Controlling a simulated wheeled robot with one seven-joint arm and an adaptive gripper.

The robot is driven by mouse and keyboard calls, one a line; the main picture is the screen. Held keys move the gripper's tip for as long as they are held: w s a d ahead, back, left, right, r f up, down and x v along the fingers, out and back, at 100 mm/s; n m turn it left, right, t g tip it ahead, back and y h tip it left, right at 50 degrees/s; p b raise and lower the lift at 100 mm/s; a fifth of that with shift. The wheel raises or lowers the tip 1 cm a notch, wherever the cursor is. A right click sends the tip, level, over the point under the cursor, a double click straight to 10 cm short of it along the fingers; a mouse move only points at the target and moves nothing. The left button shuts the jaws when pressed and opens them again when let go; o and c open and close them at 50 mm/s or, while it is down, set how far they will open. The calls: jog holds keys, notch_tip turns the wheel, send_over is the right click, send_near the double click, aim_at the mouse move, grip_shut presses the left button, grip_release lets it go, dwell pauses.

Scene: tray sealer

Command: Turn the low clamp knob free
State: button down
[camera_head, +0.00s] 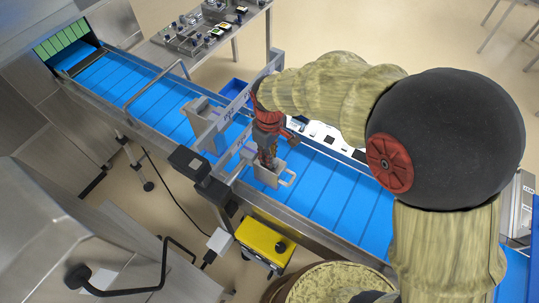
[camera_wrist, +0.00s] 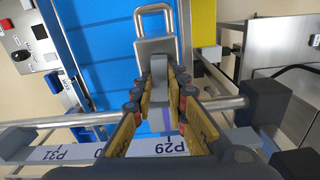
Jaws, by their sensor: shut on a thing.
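My gripper (camera_wrist: 160,88) points down over the blue conveyor, and its fingertips close from both sides on a grey clamp knob (camera_wrist: 158,66) in the wrist view. The knob sits at a silver metal bracket with an open loop handle (camera_wrist: 156,20), which lies just beyond the fingertips. In the head view my gripper (camera_head: 267,152) reaches down to the metal bracket (camera_head: 266,178) at the near side of the conveyor. My fingers hide most of the knob there. I cannot tell how far the knob is turned.
Label rails marked P29 (camera_wrist: 172,148) and P31 (camera_wrist: 46,155) run close under my gripper. A second bracket (camera_head: 203,122) stands to the left. A yellow box (camera_head: 262,243) stands below the conveyor's near edge. The blue belt (camera_head: 325,185) is clear to the right.

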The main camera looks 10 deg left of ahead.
jog(key=c, duration=1.8)
grip_release()
jog(key=shift+o, duration=0.2)
jog(key=shift+r, duration=0.15)
notch_tip(320, 180, up, 12)
